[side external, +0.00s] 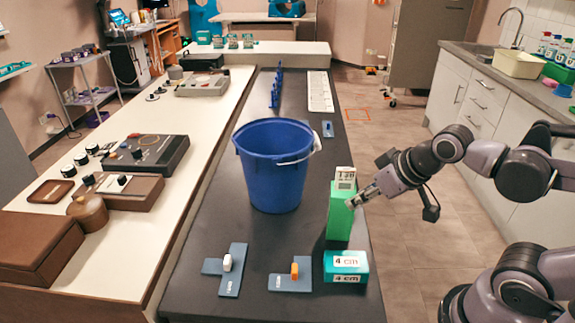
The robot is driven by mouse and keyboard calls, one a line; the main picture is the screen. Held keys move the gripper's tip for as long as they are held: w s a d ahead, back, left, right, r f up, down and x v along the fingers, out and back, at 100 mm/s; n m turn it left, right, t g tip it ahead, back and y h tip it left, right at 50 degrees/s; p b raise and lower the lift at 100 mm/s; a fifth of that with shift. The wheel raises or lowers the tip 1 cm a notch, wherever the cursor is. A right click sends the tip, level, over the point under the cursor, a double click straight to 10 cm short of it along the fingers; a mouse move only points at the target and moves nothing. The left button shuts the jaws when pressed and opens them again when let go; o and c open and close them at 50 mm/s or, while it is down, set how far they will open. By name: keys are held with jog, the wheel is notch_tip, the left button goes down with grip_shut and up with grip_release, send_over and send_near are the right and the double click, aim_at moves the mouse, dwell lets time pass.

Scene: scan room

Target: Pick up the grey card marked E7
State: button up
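No marking E7 is legible in the side external view. A small pale grey-white card (345,178) with dark printing stands at the top of a tall green block (339,215); its characters are too small to read surely. My gripper (353,203) is at the right side of the green block, a little below the card, with its fingers pointing left. I cannot tell whether it touches the block or whether its fingers are apart. No object is clearly seen held.
A blue bucket (272,170) stands left of the green block on the dark table (190,301). A teal box (345,267) labelled 4 cm sits in front. Flat blue pieces with a white knob (227,262) and an orange knob (294,271) lie front left.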

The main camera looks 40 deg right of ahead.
jog(key=shift+r, duration=0.1)
notch_tip(320, 180, up, 5)
jog(key=w+d+r+m+g, duration=0.3)
jog(key=w+d+m+g, duration=0.1)
jog(key=w+d, duration=0.6)
jog(key=w+d+f+m+g, duration=0.3)
jog(key=w+d, duration=0.4)
jog(key=shift+n, duration=0.3)
jog(key=f, duration=0.9)
jog(key=shift+s+a+f, duration=0.15)
jog(key=shift+a+f, duration=0.15)
notch_tip(320, 180, down, 11)
jog(key=shift+f, duration=0.2)
grip_shut()
